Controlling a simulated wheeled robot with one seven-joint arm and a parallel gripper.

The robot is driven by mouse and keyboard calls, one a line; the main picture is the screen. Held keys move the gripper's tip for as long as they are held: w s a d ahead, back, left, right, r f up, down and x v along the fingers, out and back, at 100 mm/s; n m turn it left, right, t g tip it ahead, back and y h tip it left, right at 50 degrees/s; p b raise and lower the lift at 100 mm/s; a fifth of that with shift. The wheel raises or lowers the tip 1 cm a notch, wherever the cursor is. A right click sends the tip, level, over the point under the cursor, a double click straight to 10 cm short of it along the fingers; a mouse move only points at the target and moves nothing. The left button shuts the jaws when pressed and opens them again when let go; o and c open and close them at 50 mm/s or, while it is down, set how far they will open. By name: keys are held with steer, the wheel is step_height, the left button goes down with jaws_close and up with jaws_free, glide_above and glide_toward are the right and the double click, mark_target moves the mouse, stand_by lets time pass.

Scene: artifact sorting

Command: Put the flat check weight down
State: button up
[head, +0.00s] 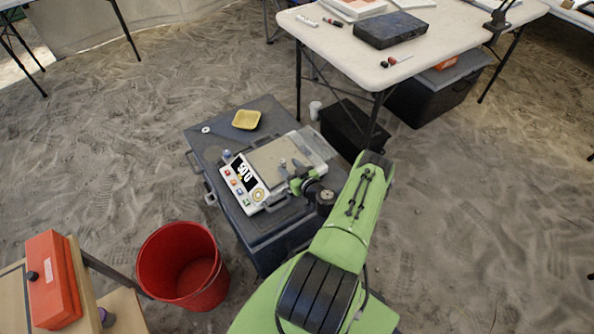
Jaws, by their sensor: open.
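My gripper (291,172) is low over the pale plate of a scale (270,163), seen from far off. Its jaws are open. A small grey piece shows at the fingertips; I cannot tell whether it is the flat check weight or part of a finger. A small flat pale disc (206,129) lies at the case's far left corner. A small grey-blue piece (227,155) stands beside the scale's left corner.
A yellow tray (246,119) sits on the case behind the scale. A red bucket (182,265) stands on the sand at the front left. A white table (430,38) with a dark box (390,29) is at the back right.

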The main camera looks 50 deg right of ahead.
steer(key=p+v, duration=0.3)
steer(key=v, duration=0.4)
steer(key=w+a+r+n+g+y, duration=0.1)
steer(key=w+a+r+n+y, duration=0.25)
steer(key=w+r, duration=0.2)
steer(key=w+a+r+n+g+y, duration=0.1)
steer(key=w+a+r+n+y, duration=0.3)
steer(key=r, duration=0.3)
steer(key=w+a+r+n+g+y, duration=0.2)
steer(key=a+r+g, duration=0.3)
steer(key=a+r, duration=0.75)
steer(key=s+a+r+m+g+h, duration=0.1)
steer(key=s+a+r+g+h, duration=0.2)
steer(key=s+a+r, duration=0.6)
steer(key=s+a+r+m+h, duration=0.1)
steer(key=s+r+m, duration=0.1)
steer(key=s, duration=0.5)
steer(key=s+a+r+m+t+h, duration=0.1)
steer(key=s+a+r+m, duration=0.1)
steer(key=s+r, duration=0.3)
steer(key=shift+s+m+b, duration=0.35)
steer(key=shift+s+m, duration=0.2)
steer(key=shift+s, duration=0.45)
steer(key=shift+a+r, duration=0.1)
